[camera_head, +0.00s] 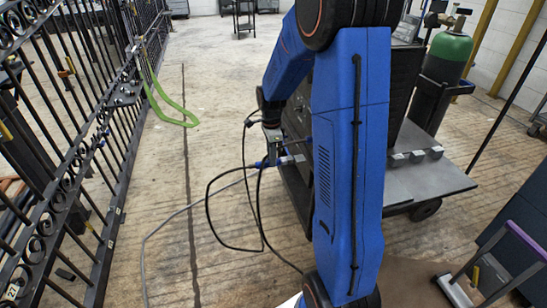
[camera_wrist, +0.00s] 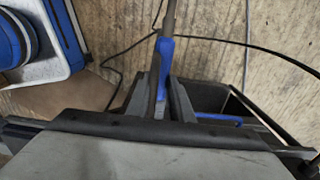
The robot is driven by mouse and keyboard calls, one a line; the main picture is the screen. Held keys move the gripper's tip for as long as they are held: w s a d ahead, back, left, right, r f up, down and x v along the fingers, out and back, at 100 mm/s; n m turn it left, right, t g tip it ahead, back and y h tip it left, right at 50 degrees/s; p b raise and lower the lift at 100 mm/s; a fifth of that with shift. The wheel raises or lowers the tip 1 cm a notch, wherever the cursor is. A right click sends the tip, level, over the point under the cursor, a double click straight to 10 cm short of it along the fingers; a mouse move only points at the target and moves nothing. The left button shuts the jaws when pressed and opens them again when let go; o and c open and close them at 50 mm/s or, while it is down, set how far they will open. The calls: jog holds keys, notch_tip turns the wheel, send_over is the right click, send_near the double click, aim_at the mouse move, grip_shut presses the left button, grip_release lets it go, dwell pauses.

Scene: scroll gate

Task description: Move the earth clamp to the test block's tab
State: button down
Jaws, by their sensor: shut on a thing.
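My gripper (camera_wrist: 166,98) is shut on the earth clamp (camera_wrist: 165,50), gripping one blue handle between its two dark fingers. A second blue handle (camera_wrist: 218,119) shows lower right in the wrist view. In the head view the clamp (camera_head: 264,164) hangs sideways below my wrist, beside the cart's left side, with its cable trailing down to the floor. Its jaws are not clearly visible. Several small grey blocks (camera_head: 417,156) stand on the cart's flat plate at right. I cannot tell whether one is the test block; its tab cannot be made out.
The dark cart (camera_head: 440,188) carries a green gas cylinder (camera_head: 448,55). My blue arm hides part of the cart. Cables loop across the floor; the floor between gate and cart is otherwise open.

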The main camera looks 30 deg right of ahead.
aim_at(260, 162)
jog(key=shift+w+a, duration=0.25)
jog(key=shift+a, duration=0.65)
jog(key=shift+w+a, duration=0.1)
jog(key=shift+a, duration=0.25)
jog(key=shift+w+a, duration=0.1)
jog(key=shift+a, duration=0.2)
jog(key=shift+w+a, duration=0.1)
jog(key=shift+a, duration=0.25)
jog(key=shift+w+a, duration=0.1)
jog(key=shift+a, duration=0.2)
dwell(0.5)
